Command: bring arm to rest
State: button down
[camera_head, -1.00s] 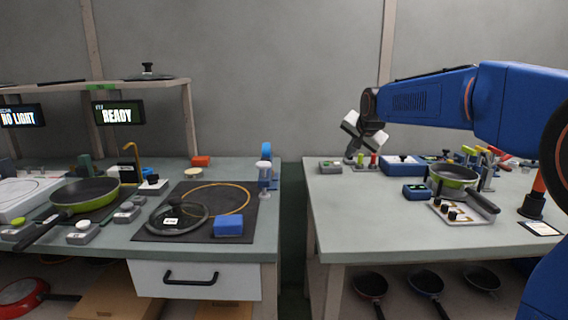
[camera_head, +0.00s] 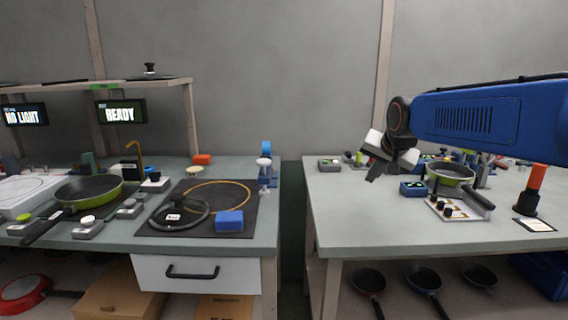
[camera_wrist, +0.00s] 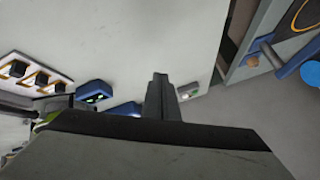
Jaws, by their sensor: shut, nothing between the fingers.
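My gripper (camera_head: 378,171) hangs above the back of the right table (camera_head: 345,225) in the head view, with my blue arm reaching in from the right. Its fingers (camera_wrist: 160,98) point away from the camera in the wrist view, close together with nothing between them. Below it in the wrist view lies the bare pale tabletop (camera_wrist: 140,35). A blue box with a dark face (camera_head: 412,188) stands on the table to the right of the gripper in the head view, apart from it.
A green pan (camera_head: 452,175) and a white panel with black knobs (camera_head: 447,209) stand on the right table. An orange-topped post (camera_head: 535,185) is at its right. A gap separates it from the left table (camera_head: 110,240), which holds another green pan (camera_head: 88,190) and a glass lid (camera_head: 180,215).

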jog(key=s+d+f+n+g, duration=0.1)
jog(key=s+f, duration=0.4)
jog(key=s, duration=0.6)
jog(key=s+d+f+n+g, duration=0.1)
jog(key=s+f, duration=0.5)
jog(key=s, duration=0.6)
jog(key=s+d+f+n+g, duration=0.1)
jog(key=s+f, duration=0.5)
jog(key=s, duration=0.6)
jog(key=d+n, duration=0.1)
jog(key=n, duration=0.1)
jog(key=shift+f+n+h, duration=0.2)
jog(key=shift+n+h, duration=0.1)
jog(key=c, duration=2.5)
grip_release()
jog(key=shift+s, duration=0.1)
